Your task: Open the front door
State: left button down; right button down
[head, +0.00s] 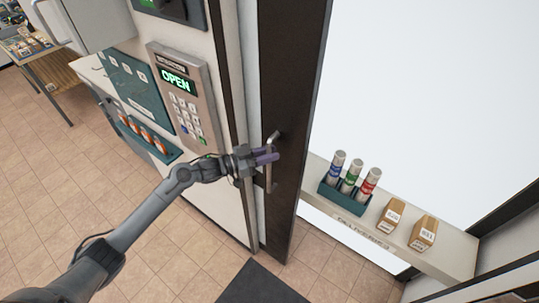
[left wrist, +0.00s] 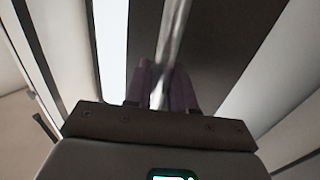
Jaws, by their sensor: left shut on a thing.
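The front door (head: 292,75) shows as a tall dark brown upright panel in the middle of the head view. Its metal bar handle (head: 269,183) is on the panel's left side and also runs up the left wrist view (left wrist: 174,30). My left gripper (head: 264,155) is shut around the handle, with its purple fingers on either side of the bar in the left wrist view (left wrist: 163,90). The keypad (head: 185,98) left of the door reads OPEN in green. I cannot tell whether the door stands ajar. My right gripper is not in view.
A deliveries shelf (head: 345,220) right of the door holds several items: a teal rack (head: 340,198) of capped tubes and two small brown boxes (head: 424,233). A dark mat (head: 262,284) lies below the door. Tiled floor (head: 150,235) is clear around my left arm.

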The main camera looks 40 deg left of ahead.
pick_arm(q)
jog(key=c, duration=1.3)
grip_release()
jog(key=shift+o, duration=1)
jog(key=shift+w, duration=0.15)
jog(key=shift+a, duration=0.1)
jog(key=b+v, duration=0.1)
jog(key=v, duration=1)
jog(key=shift+f, duration=0.1)
